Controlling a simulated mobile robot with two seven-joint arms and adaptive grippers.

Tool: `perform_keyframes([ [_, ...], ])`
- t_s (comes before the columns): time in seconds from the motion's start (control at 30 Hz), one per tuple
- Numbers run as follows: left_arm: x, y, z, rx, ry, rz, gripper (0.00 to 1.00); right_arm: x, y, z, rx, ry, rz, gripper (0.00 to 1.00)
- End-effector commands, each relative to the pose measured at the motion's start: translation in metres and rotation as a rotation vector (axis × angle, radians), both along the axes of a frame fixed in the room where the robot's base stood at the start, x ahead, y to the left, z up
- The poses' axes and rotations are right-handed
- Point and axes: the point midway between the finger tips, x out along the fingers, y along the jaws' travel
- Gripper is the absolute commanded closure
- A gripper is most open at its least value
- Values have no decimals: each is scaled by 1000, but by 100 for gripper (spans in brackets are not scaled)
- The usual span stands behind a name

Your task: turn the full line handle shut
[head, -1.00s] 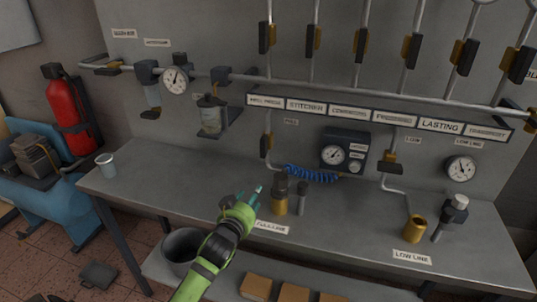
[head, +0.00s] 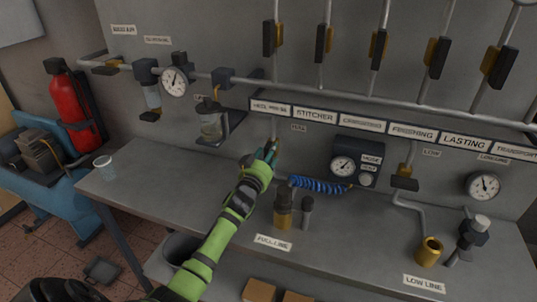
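The full line drop pipe (head: 274,124) comes down from the rail beside the small FULL label (head: 299,127). My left gripper (head: 271,150) is at the lower end of this pipe, in front of the place of the full line handle. The gripper and green arm hide most of the handle, so I cannot tell its angle or whether the fingers touch it. I also cannot tell whether the fingers are open or shut. My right gripper is not in view.
A blue coiled hose (head: 320,185) and a gauge box (head: 357,163) are just right of the gripper. A brass-and-black fitting (head: 283,208) stands on the bench by the FULL-LINE label (head: 273,244).

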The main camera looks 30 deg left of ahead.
Motion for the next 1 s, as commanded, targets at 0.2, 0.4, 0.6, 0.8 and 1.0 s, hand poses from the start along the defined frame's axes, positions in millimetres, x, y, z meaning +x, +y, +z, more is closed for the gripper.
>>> perform_keyframes([
  [0.2,2,0,0,0,1,0,48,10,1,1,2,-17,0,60],
  [0.4,2,0,0,1,1,0,92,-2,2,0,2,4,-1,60],
  [0.6,2,0,0,1,1,0,100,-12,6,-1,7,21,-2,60],
  [0.8,2,0,-1,26,6,0,100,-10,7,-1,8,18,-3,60],
  [1.0,2,0,-1,117,28,0,100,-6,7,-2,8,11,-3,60],
])
